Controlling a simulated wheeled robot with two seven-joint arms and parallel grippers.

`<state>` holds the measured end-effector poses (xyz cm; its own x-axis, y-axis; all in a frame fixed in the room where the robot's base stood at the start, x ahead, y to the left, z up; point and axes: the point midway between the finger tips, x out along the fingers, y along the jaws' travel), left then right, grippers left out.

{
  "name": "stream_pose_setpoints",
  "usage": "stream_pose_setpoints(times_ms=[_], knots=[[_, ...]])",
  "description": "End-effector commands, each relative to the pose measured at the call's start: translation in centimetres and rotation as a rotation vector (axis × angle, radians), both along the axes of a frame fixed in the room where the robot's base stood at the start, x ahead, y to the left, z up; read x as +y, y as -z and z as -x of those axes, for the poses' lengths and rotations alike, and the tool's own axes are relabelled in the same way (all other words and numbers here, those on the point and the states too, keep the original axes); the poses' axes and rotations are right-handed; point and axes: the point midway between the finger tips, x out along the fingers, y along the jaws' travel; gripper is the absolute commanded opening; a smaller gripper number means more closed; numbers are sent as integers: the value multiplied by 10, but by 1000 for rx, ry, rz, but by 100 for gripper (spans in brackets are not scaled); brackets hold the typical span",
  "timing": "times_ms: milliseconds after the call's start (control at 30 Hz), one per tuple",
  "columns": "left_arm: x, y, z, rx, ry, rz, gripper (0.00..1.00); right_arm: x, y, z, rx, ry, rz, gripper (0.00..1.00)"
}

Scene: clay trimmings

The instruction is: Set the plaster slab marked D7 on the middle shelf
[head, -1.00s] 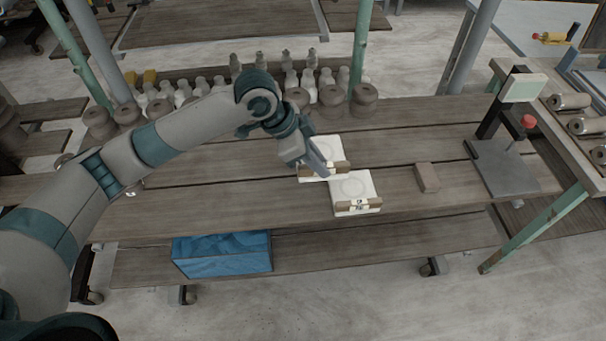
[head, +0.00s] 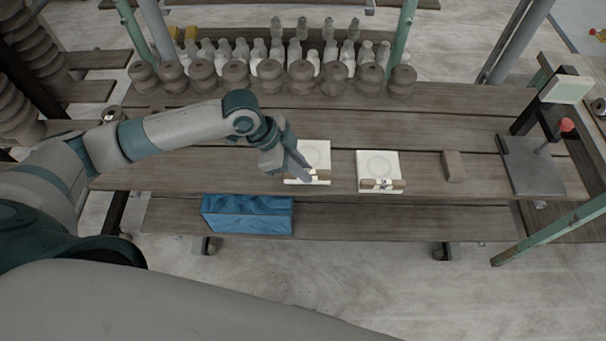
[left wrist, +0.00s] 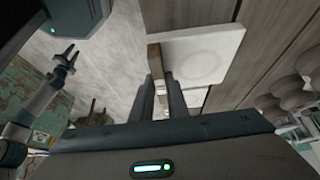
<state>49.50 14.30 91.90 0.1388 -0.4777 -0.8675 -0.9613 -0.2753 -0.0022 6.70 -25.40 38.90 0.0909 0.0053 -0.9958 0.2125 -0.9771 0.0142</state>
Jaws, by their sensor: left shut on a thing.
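Two white square slabs, each with a faint round mark and a brown strip with a small label at the front, are at the front of the planked wooden level (head: 220,180). My left gripper (head: 306,171) is at the front of the left slab (head: 315,152). The left wrist view shows its fingers (left wrist: 165,92) shut on that slab's brown strip, with the white face (left wrist: 205,55) beyond. I cannot tell if the slab is lifted. The right slab (head: 378,164) stands apart. The labels are too small to read. My right gripper (left wrist: 64,60) shows small in the left wrist view, its fingers apparently apart.
A blue box (head: 247,215) sits on the lower shelf (head: 350,222). A brown block (head: 454,166) and a stand with a grey plate (head: 532,165) are at right. Brown ringed pieces (head: 302,78) and white bottles line the back. Bare planks lie between slab and block.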

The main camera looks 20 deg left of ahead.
Motion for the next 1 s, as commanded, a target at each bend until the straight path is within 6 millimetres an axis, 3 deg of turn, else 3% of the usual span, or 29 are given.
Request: stream_pose_setpoints(times_ms=[267, 667, 1000], knots=[[0, 1, -1, 0, 0, 1, 0, 0, -1, 0, 0, 0, 0, 31], [-1, 38, -1, -1, 0, 1, 0, -2, -18, 0, 0, 0, 2, 31], [-1, 41, -1, -2, 0, 1, 0, -4, -17, 0, 0, -1, 4, 31]])
